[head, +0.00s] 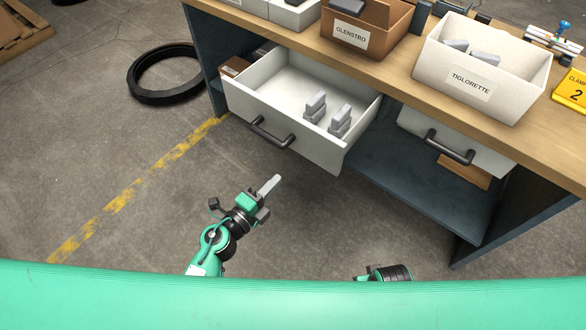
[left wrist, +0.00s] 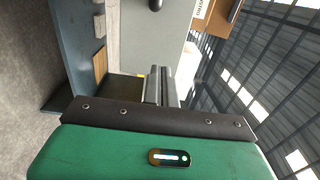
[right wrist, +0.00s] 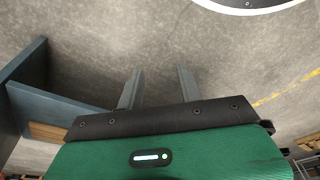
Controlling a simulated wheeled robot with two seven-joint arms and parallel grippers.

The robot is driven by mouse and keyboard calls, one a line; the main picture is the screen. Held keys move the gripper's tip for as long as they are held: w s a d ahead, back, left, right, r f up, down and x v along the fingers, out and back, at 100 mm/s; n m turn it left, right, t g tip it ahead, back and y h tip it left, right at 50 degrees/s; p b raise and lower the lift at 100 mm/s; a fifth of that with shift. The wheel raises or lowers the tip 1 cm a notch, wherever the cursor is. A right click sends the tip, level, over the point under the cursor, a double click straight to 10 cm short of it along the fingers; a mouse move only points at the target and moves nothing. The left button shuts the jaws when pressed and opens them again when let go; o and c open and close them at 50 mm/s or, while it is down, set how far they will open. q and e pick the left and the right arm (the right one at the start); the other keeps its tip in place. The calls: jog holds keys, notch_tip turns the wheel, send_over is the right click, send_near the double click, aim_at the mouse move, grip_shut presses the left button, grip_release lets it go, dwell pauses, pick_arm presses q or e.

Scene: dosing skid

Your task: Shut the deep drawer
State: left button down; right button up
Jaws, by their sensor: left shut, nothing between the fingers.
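A white drawer (head: 300,140) stands pulled out from the left part of the workbench. Its front carries a dark bar handle (head: 270,132), and several grey blocks (head: 315,107) stand inside. My left gripper (head: 275,182) is shut and empty, in front of and below this drawer, apart from it. Its closed fingers (left wrist: 160,86) show in the left wrist view, with a pale panel (left wrist: 145,40) beyond. A second white drawer front (head: 480,155) with a dark handle (head: 450,147) is at the right. My right gripper (right wrist: 158,88) is open and empty over the floor; its arm barely shows in the head view.
The wooden benchtop (head: 400,80) holds a brown bin (head: 365,35), a white bin (head: 480,75) and a yellow sign (head: 572,90). A dark blue lower shelf (head: 420,185) lies under the bench. A black ring (head: 165,75) lies on the floor at left. The floor before the bench is clear.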

aim_at(310, 143)
pick_arm(q)
jog(key=x, duration=1.2)
jog(key=shift+w, duration=0.15)
jog(key=shift+w+d, duration=0.35)
jog(key=shift+w, duration=0.1)
pick_arm(e)
jog(key=shift+w+r, duration=0.1)
jog(key=shift+w, duration=0.05)
pick_arm(q)
jog(key=shift+w, duration=0.15)
pick_arm(e)
jog(key=shift+s+d, duration=0.1)
jog(key=shift+s, duration=0.15)
